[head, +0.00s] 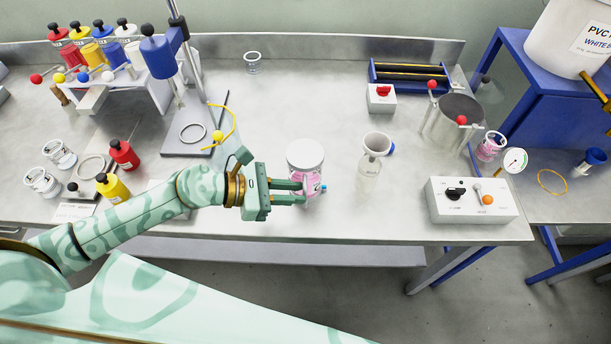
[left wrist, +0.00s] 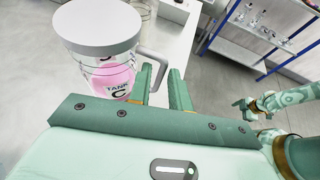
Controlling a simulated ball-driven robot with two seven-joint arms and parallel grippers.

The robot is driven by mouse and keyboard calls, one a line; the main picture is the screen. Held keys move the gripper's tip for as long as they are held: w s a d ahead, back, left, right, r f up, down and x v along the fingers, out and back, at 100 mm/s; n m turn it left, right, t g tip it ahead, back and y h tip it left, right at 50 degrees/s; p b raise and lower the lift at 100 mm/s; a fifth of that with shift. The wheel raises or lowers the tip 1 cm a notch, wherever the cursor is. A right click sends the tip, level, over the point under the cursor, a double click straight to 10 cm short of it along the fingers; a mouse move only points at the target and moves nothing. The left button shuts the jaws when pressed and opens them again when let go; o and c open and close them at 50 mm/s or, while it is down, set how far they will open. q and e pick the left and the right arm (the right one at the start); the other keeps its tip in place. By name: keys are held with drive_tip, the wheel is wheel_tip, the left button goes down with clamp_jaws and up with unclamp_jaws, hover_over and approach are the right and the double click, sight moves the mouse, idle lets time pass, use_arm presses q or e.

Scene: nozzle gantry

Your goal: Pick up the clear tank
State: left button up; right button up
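A see-through tank (head: 304,160) with a light grey lid and pink contents stands near the front edge of the bench. In the left wrist view the tank (left wrist: 105,50) is at the upper left, marked "TANK C", with a grey handle (left wrist: 154,55) on its right side. My left gripper (head: 304,191) is at the tank's front side, fingers apart. In the left wrist view the left gripper's fingers (left wrist: 163,85) are by the handle; I cannot tell if they touch it. My right gripper (left wrist: 243,107) shows small at the right, its fingers unclear.
A clear vessel with a funnel top (head: 372,160) stands right of the tank. A white control box (head: 471,201) is at the front right. A stand with a blue head (head: 185,142) and several coloured bottles (head: 90,45) are at the left.

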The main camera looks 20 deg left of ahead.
sight(309, 180)
use_arm(q)
drive_tip(key=x, duration=0.5)
drive_tip(key=shift+s+d, duration=0.1)
drive_tip(key=shift+d, duration=0.05)
clamp_jaws()
idle(1.2)
